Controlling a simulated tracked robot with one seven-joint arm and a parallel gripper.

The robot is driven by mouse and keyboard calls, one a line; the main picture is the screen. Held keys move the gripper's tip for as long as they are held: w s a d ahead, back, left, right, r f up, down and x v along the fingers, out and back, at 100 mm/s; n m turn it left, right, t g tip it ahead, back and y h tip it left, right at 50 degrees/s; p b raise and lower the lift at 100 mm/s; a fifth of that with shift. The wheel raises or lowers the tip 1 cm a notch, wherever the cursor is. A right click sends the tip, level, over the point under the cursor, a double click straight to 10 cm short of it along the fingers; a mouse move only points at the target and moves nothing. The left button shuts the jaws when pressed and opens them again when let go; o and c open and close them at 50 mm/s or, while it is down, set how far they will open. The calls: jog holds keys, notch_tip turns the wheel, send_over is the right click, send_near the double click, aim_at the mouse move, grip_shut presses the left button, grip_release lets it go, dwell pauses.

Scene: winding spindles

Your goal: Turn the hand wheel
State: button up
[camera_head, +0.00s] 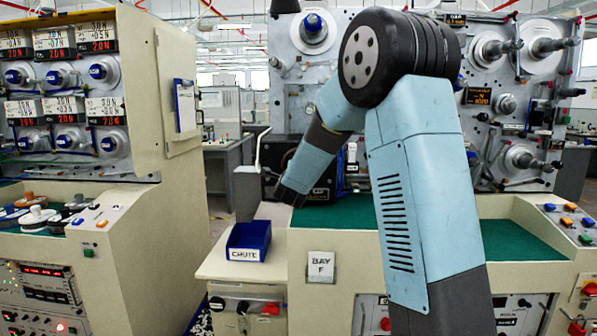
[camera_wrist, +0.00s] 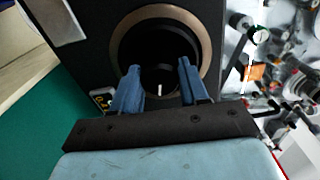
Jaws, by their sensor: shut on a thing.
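In the wrist view a round hand wheel with a bronze outer ring (camera_wrist: 204,42) and a dark, recessed middle is set on the face of a dark box (camera_wrist: 85,50). My gripper (camera_wrist: 160,74) faces it, with its two blue fingers apart on either side of the dark lower middle part. A short white mark (camera_wrist: 160,90) shows between the fingers. The fingers are shut on this dark part of the wheel; exactly where they touch is hard to see. In the head view my gripper (camera_head: 280,187) is by the dark box, and the wheel is mostly hidden.
A blue CHUTE bin (camera_head: 249,237) stands on the cream ledge in front. The green work surface (camera_head: 345,213) lies beside the box. A machine panel with spindles (camera_head: 505,103) rises behind. A cream cabinet (camera_head: 150,225) stands at the left.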

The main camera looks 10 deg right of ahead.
jog(key=o, duration=1.1)
jog(key=shift+w+a+f, duration=0.1)
jog(key=shift+c, duration=0.2)
jog(key=v, duration=1.3)
jog(key=shift+s, duration=0.35)
jog(key=shift+a, duration=0.1)
jog(key=s+a+r+n+g+y, duration=0.25)
jog(key=s+n+g+y, duration=0.35)
jog(key=s+n, duration=0.7)
jog(key=s+d+f+n+g, duration=0.1)
jog(key=s+d+n+g, duration=0.1)
jog(key=s, duration=0.9)
jog(key=s+d+f+n+g, duration=0.2)
jog(key=s+d+n, duration=0.3)
jog(key=s, duration=0.7)
jog(key=shift+d+f+n+g, duration=0.2)
jog(key=shift+f+n+g, duration=0.15)
jog(key=shift+n+g, duration=0.55)
